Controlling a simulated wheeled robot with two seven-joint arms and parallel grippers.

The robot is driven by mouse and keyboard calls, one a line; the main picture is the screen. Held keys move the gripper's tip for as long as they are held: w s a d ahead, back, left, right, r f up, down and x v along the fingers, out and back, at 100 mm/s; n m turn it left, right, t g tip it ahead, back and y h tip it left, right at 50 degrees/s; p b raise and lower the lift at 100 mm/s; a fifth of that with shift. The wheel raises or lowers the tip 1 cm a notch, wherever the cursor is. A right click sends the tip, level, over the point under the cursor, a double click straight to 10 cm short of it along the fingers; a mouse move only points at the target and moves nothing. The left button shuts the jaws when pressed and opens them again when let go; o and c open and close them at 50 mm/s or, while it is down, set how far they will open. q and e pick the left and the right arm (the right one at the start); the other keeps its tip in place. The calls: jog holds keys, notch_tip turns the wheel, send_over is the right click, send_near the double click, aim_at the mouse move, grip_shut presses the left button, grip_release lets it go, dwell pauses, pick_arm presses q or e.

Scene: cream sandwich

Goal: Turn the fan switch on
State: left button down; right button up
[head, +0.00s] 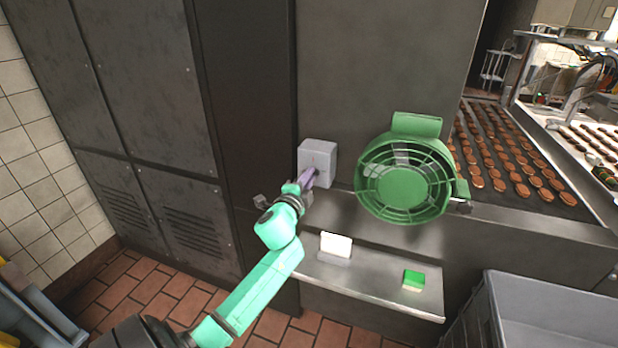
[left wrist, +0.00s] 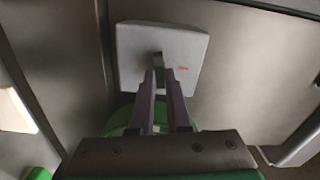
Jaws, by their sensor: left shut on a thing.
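The fan switch is a pale grey square box (head: 318,160) on the dark metal wall, left of the green fan (head: 405,185). My left gripper (head: 308,178) reaches up to the front of the box. In the left wrist view the switch plate (left wrist: 133,50) fills the upper middle, with a small red mark right of its centre. My left gripper (left wrist: 164,75) has its two purple-grey fingers close together, shut on the short grey switch lever (left wrist: 158,60) at the plate's centre. The fingers partly hide the lever, so its exact position is unclear. My right gripper is not in view.
A steel shelf (head: 375,285) below holds a white card-like block (head: 336,245) and a green-and-white sponge-like block (head: 414,280). A grey crate (head: 490,310) stands at the lower right. A conveyor with rows of brown biscuits (head: 500,150) runs behind the fan.

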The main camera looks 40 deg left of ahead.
pick_arm(q)
jog(key=shift+m, duration=1.1)
jog(key=c, duration=0.9)
grip_release()
jog(key=shift+f, duration=0.1)
jog(key=b+v, duration=0.2)
jog(key=v, duration=1.2)
jog(key=shift+s+d+b, duration=0.15)
jog(key=shift+s+b, duration=0.1)
jog(key=shift+b, duration=0.15)
